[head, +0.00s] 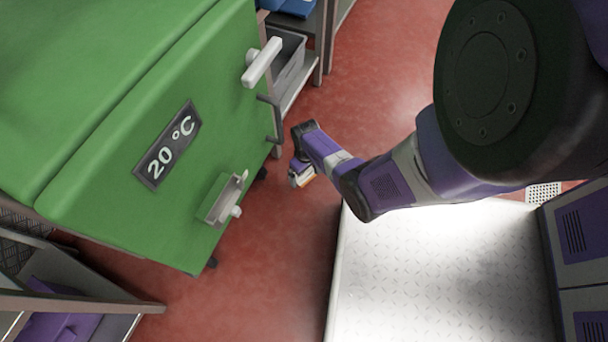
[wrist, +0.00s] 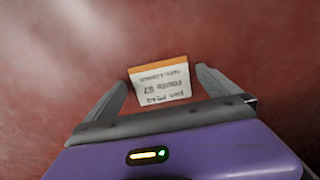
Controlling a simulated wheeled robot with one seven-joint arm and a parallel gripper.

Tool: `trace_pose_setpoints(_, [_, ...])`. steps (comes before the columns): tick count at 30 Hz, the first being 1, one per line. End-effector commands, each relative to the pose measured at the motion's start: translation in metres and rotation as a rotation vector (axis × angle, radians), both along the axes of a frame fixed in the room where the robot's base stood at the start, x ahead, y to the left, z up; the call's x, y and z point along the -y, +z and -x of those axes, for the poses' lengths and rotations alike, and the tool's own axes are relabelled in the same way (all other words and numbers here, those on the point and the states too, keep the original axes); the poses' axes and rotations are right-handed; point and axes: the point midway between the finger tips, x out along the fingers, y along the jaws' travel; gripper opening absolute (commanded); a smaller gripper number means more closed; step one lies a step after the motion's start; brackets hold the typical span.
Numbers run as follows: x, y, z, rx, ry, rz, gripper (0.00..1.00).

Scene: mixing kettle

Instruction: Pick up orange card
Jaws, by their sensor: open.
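The orange card (wrist: 160,83) is a small white card with an orange strip along its top edge and printed text that appears upside down. In the wrist view it shows between the two open fingers of my gripper (wrist: 163,84), against the red floor. I cannot tell whether the fingers touch it. In the head view my gripper (head: 301,174) is small, hanging above the red floor just right of the green kettle. A bit of orange and white shows at its tip there, too small to make out clearly.
The green kettle (head: 110,120) with a "20 °C" display (head: 167,145), a white handle (head: 262,62) and a metal bracket (head: 222,199) fills the left. A grey bin (head: 287,55) sits on a shelf behind. Red floor is free between.

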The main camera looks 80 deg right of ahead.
Motion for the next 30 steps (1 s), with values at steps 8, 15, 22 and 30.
trace_pose_setpoints(8, [-0.0002,0.0005,0.0,0.0,0.0,0.0,1.0])
trace_pose_setpoints(15, [-0.0002,-0.0005,0.0001,0.0,0.0,0.0,0.78])
trace_pose_setpoints(22, [-0.0003,-0.0006,0.0002,0.0,0.0,0.0,0.37])
trace_pose_setpoints(30, [-0.0002,0.0011,0.0002,0.0,0.0,0.0,0.37])
